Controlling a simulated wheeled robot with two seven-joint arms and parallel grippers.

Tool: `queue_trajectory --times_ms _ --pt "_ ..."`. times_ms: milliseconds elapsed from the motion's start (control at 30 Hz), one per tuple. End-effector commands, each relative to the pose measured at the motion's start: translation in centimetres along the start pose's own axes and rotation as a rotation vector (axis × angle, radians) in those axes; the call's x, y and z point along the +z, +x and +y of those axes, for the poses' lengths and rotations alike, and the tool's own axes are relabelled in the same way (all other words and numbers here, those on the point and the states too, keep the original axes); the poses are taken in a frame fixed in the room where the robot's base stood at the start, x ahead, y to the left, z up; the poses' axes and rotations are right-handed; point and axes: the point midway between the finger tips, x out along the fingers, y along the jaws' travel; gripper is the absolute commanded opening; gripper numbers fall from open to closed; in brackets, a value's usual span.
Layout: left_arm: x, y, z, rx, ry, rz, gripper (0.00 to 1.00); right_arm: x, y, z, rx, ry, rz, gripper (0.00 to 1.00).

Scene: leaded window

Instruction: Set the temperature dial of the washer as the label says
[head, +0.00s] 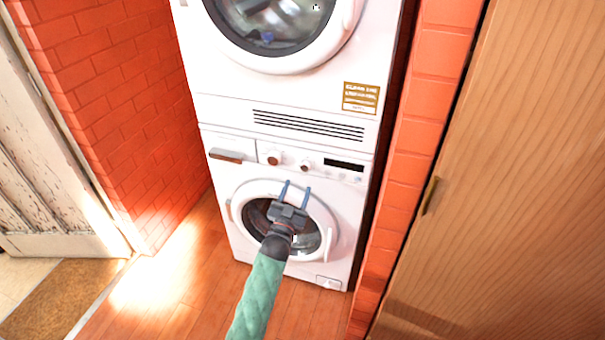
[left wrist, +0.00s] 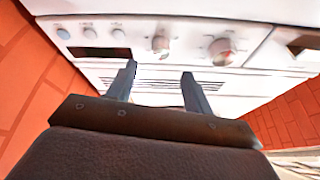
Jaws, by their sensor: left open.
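The washer (head: 239,200) is the white lower machine of a stack. Its panel has a larger dial (head: 273,157) with a brownish face and a smaller dial (head: 306,165) to its right. The left wrist view shows the panel upside down, with the larger dial (left wrist: 222,48) and the smaller dial (left wrist: 160,45). I cannot tell which is the temperature dial, nor read their marks. A brown-and-white label (head: 361,98) sits on the upper machine; its text is too small to read. My left gripper (head: 297,186) is open and empty, in front of the washer below the panel, apart from both dials.
A dark display (head: 343,165) and small buttons lie right of the dials. A drawer with a brown handle (head: 227,156) lies left. The round washer door (head: 325,215) is below. Brick walls flank the stack; a wooden cabinet (head: 520,170) stands right.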

Motion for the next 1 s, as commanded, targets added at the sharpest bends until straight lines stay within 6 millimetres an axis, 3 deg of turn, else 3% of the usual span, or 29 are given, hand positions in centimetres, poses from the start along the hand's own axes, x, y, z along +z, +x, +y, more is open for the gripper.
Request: queue_trajectory --times_ms 400,833,1000 --pt "-0.1 5.7 0.0 -0.001 0.001 -0.001 0.51 -1.2 -3.6 -0.7 -0.004 -0.004 -0.032 0.36" --pt "0.0 6.6 0.0 -0.001 0.001 -0.001 0.51 -1.3 -4.2 -0.8 -0.005 -0.005 -0.042 0.36" --pt "0.0 6.6 0.0 -0.001 0.001 -0.001 0.20 -1.3 -4.2 -0.8 -0.005 -0.005 -0.040 0.36"
